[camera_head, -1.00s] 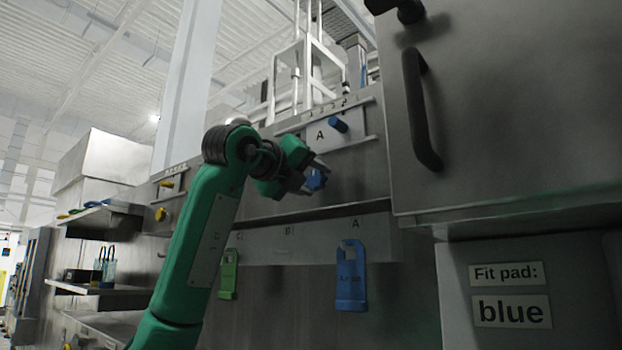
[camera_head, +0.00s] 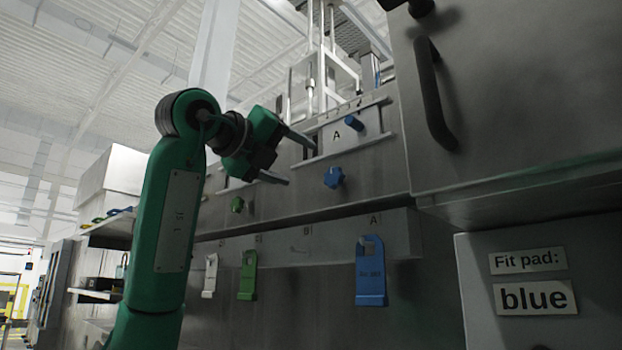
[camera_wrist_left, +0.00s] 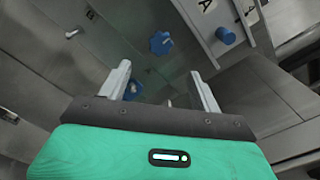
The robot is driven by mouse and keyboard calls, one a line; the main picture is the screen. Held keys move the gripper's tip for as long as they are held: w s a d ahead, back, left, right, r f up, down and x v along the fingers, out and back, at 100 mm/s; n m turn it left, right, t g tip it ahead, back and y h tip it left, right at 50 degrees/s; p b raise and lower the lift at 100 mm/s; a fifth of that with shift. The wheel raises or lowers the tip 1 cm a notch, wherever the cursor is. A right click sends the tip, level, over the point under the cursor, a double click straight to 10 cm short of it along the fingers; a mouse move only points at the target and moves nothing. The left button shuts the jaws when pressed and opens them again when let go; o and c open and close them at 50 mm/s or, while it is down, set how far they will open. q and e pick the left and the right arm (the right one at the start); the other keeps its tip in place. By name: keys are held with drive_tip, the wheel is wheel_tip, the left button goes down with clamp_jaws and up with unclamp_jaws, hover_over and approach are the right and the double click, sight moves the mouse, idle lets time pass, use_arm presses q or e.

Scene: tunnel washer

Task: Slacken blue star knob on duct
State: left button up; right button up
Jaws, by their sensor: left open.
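The blue star knob (camera_head: 333,178) sits on the steel duct face, below the plate marked A. It also shows in the left wrist view (camera_wrist_left: 160,43), beyond the fingertips and roughly centred between them. My left gripper (camera_head: 301,163) is open and empty. In the head view its two fingers point right toward the knob, with a visible gap between them and it. Both fingers also show in the left wrist view (camera_wrist_left: 160,70). My right gripper is not in view.
A blue peg (camera_head: 354,123) sticks out beside the A label. A green knob (camera_head: 237,204) is further left. Blue (camera_head: 370,272), green (camera_head: 247,275) and pale (camera_head: 210,276) pads hang below. A steel cabinet with a dark handle (camera_head: 429,95) juts out at right.

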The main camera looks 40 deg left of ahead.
use_arm(q)
drive_tip(key=s, duration=0.2)
drive_tip(key=shift+s+a, duration=0.1)
drive_tip(key=shift+s, duration=0.25)
idle(0.4)
